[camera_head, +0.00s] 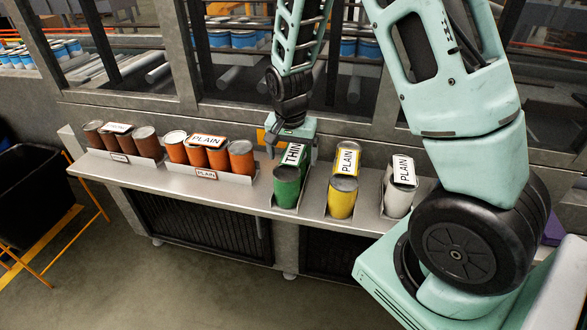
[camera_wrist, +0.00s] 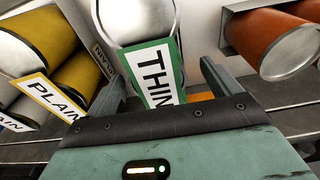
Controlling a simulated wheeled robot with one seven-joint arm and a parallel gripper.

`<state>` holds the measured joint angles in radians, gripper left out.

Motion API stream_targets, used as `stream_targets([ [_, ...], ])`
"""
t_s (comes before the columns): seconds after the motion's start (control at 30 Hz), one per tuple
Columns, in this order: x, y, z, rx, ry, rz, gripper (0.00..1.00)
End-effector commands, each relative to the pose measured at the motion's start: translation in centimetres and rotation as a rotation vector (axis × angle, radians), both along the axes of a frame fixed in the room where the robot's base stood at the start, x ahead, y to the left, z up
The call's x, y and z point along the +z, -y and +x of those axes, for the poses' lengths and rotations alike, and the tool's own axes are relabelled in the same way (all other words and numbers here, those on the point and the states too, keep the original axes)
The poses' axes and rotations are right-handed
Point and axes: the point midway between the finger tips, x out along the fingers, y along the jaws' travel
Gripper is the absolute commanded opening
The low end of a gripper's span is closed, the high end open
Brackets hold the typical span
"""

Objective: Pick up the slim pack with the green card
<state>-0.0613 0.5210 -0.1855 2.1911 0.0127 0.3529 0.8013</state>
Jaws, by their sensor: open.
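The slim pack with the green card (camera_head: 287,187) stands on the steel shelf, its green can facing forward. Its green-bordered card reads "THIN" (camera_head: 293,154) and lies on top. In the wrist view the green-edged card (camera_wrist: 160,75) shows between my fingers, with a silver can end beyond it. My gripper (camera_head: 291,136) is open, reaching down at the rear of this pack. In the wrist view my gripper (camera_wrist: 163,82) has one finger on each side of the card. Whether the fingers touch the pack cannot be told. The rear of the pack is partly hidden by my gripper.
A yellow pack (camera_head: 341,197) reading "PLAIN" stands close to the right, then a white pack (camera_head: 398,195). Orange cans (camera_head: 241,157) and brown cans (camera_head: 145,142) stand in holders to the left. The steel shelf (camera_head: 232,182) has bare room along its front.

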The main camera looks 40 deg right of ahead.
Motion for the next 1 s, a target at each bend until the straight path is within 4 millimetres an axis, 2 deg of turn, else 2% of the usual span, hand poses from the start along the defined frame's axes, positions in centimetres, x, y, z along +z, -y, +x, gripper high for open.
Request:
stream_targets([
  [0.37, -4.4, 0.5, 0.0, 0.001, -0.004, 0.000, 0.89],
  [0.67, -4.9, 0.5, 0.1, 0.001, -0.001, 0.001, 0.89],
  [0.77, -4.9, 0.5, 0.1, 0.001, -0.001, 0.001, 0.67],
  [0.9, -4.9, 0.5, 0.1, 0.001, -0.001, 0.001, 0.28],
  [1.0, -4.7, 0.6, 0.2, 0.001, 0.002, 0.000, 0.05],
])
